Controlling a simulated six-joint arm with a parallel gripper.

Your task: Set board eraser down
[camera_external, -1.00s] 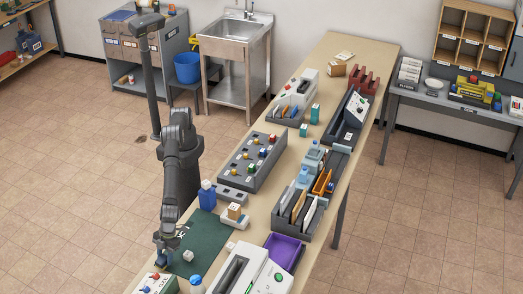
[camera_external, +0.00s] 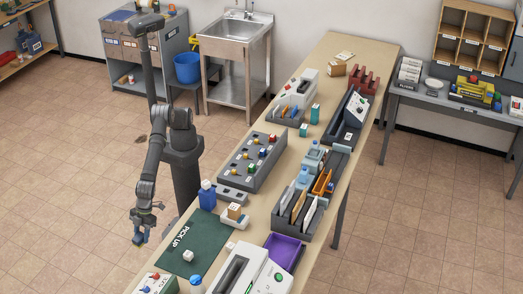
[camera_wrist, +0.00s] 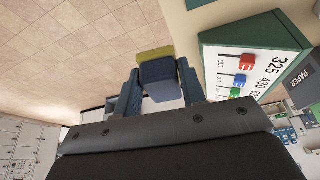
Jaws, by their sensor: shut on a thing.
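The board eraser (camera_wrist: 158,78), a small block with a blue-grey body and a yellow-green face, is between the fingers of my gripper (camera_wrist: 160,88) in the wrist view. My gripper is shut on it. In the external view my gripper (camera_external: 139,236) hangs left of the table's near left edge, with the floor behind it. The eraser shows there only as a small blue and yellow patch (camera_external: 138,239). Nothing visibly supports it from below.
The green PICK UP mat (camera_external: 205,232) lies on the long table, with a white cube (camera_external: 187,255) on it. A panel with coloured knobs (camera_external: 155,284) stands at the near edge.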

